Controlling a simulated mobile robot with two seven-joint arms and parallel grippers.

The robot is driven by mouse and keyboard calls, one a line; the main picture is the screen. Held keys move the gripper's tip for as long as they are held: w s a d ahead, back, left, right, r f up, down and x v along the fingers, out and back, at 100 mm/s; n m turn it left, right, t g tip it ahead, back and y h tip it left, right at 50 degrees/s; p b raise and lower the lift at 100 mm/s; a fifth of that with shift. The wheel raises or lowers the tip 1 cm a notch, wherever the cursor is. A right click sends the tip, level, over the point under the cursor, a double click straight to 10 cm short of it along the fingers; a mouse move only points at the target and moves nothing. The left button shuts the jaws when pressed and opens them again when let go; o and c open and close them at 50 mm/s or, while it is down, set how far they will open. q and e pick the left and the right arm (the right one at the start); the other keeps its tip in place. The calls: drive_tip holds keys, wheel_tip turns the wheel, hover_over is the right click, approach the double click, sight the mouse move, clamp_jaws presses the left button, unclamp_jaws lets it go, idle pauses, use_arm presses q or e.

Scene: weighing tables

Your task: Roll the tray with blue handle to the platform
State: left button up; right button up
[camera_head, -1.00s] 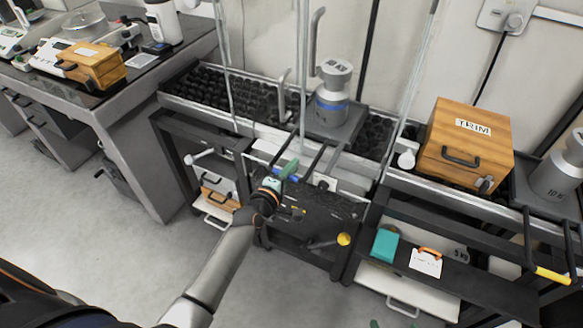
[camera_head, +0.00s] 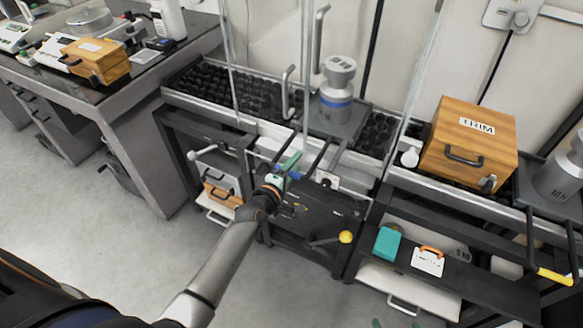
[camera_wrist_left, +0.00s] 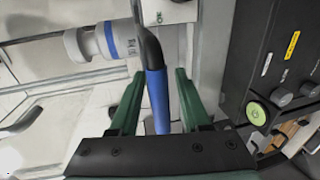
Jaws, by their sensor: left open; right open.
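The tray with the blue handle (camera_head: 352,128) is a dark plate on the roller bed, with a grey blue-banded cylinder weight (camera_head: 337,92) on it. Two black bars run from it toward me to the blue grip (camera_wrist_left: 157,98). My left gripper (camera_head: 290,168) is at that grip; in the left wrist view its green fingers (camera_wrist_left: 157,90) stand apart on either side of the blue grip, with gaps showing. Two small green tips at the bottom edge of the head view look like my right gripper (camera_head: 393,324); it is empty. I cannot tell which surface is the platform.
A wooden TRIM box (camera_head: 468,150) stands right of the roller bed (camera_head: 225,92). Another weight (camera_head: 562,175) is on a tray with a yellow handle (camera_head: 553,276). A yellow-knobbed lever (camera_head: 346,237) sticks out below. Thin glass-like posts rise near the bed.

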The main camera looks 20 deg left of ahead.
use_arm(q)
drive_tip(key=p+v, duration=0.2)
drive_tip(key=v, duration=1)
drive_tip(key=shift+s, duration=0.25)
use_arm(e)
drive_tip(key=shift+s+d+r, duration=0.2)
drive_tip(key=shift+d+r, duration=0.35)
drive_tip(key=shift+d, duration=0.05)
drive_tip(key=shift+r, duration=0.1)
use_arm(q)
drive_tip(key=s+d+f+m+g+p, duration=0.1)
drive_tip(key=s+d+m+g+p, duration=0.1)
drive_tip(key=s+m, duration=0.6)
drive_tip(key=s+d+f+m+g+h+p, duration=0.1)
drive_tip(key=s+d+m+g+p, duration=0.2)
drive_tip(key=s+m+p, duration=0.4)
drive_tip(key=s+m+g, duration=0.1)
drive_tip(key=m, duration=0.3)
drive_tip(key=shift+s+d+p, duration=0.2)
drive_tip(key=shift+s+p, duration=0.05)
drive_tip(key=shift+p, duration=0.05)
use_arm(e)
wheel_tip(320, 180, up, 7)
drive_tip(key=s+d+h, duration=0.1)
drive_tip(key=d, duration=0.1)
drive_tip(key=shift+s+d+r+m, duration=0.15)
drive_tip(key=shift+s+r+m, duration=0.05)
drive_tip(key=shift+m, duration=0.1)
